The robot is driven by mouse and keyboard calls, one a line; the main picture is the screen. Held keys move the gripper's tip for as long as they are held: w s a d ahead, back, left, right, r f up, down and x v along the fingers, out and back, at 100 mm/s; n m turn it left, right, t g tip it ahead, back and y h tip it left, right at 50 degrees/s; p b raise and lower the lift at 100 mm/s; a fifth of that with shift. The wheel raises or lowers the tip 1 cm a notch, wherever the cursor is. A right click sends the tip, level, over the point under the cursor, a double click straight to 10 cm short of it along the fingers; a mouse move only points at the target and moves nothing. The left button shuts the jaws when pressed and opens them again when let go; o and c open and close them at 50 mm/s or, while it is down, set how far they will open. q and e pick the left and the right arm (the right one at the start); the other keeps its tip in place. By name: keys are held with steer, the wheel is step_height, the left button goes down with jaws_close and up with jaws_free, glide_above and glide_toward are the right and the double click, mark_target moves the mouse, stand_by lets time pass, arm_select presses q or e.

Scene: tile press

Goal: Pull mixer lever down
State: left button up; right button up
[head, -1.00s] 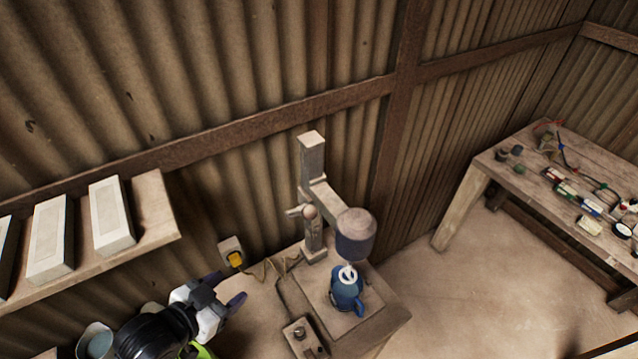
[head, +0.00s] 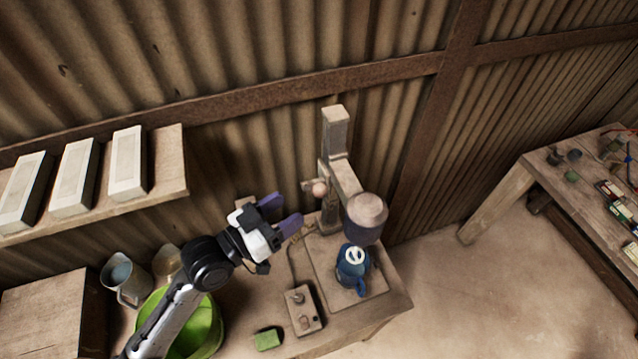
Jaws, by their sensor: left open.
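The mixer (head: 335,133) stands on the wooden table, an upright post with an arm that carries a rounded grey head (head: 367,213). The mixer lever, with a round pinkish knob (head: 319,189), sticks out on the left side of the post. A blue pitcher (head: 351,266) stands under the mixer head. My left gripper (head: 281,213) is open and empty, its purple fingers pointing right toward the knob, a short way to its left and apart from it in the picture. My right gripper is not in view.
A switch box (head: 303,309) and a green block (head: 267,339) lie on the table (head: 385,304). A green basin (head: 207,328) and a metal jug (head: 124,277) are at lower left. A shelf (head: 169,178) with white blocks hangs at left.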

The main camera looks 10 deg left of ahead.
mark_target(313, 192)
arm_select(q)
steer(key=p+x, duration=0.1)
steer(key=x, duration=0.6)
steer(key=shift+r, duration=0.1)
steer(key=shift+w+d+p, duration=0.4)
steer(key=shift+w+d, duration=0.05)
steer(key=shift+w, duration=0.05)
steer(key=shift+w+d, duration=0.2)
steer(key=c, duration=0.7)
jaws_close()
